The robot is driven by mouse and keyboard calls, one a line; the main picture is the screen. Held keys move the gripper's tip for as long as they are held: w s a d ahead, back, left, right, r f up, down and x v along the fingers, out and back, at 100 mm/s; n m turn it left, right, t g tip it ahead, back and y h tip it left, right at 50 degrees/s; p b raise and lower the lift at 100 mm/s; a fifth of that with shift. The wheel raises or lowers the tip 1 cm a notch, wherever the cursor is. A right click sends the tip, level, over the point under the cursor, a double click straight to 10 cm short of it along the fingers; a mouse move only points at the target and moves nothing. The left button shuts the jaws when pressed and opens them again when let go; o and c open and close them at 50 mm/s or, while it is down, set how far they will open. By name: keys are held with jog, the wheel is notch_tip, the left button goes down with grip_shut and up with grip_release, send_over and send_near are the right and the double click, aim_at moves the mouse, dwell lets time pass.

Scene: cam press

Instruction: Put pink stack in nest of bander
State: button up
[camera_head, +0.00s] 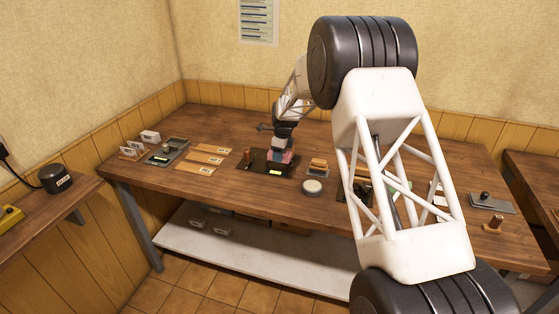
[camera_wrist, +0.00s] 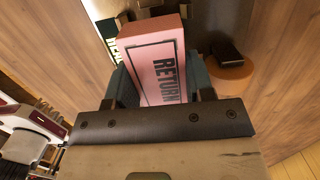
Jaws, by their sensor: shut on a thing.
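The pink stack (camera_wrist: 160,75), a pink block with a black-framed "RETURN" label, sits between the dark fingers of my gripper (camera_wrist: 158,88) in the wrist view. My gripper is shut on it. In the head view the pink stack (camera_head: 289,156) shows small below my gripper (camera_head: 283,148), over a dark station plate (camera_head: 256,168) with a brown post (camera_head: 247,157) at its left. I take this station to be the bander, but its label is not legible. The nest is hidden, and I cannot tell whether the stack touches the plate.
Wooden strips (camera_head: 203,160) lie left of the station. A round pale-topped tin (camera_head: 312,187) and a small block with an orange-brown top (camera_head: 318,165) stand to its right. A grey station (camera_head: 167,153) is at the far left. My arm hides part of the table's right side.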

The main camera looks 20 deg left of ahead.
jog(key=shift+f, duration=1.4)
jog(key=shift+f, duration=0.15)
jog(key=o, duration=0.7)
jog(key=shift+o, duration=0.2)
jog(key=r, duration=0.4)
jog(key=d+r, duration=0.1)
jog(key=r, duration=0.7)
jog(key=shift+d+r, duration=0.1)
jog(key=shift+d, duration=0.15)
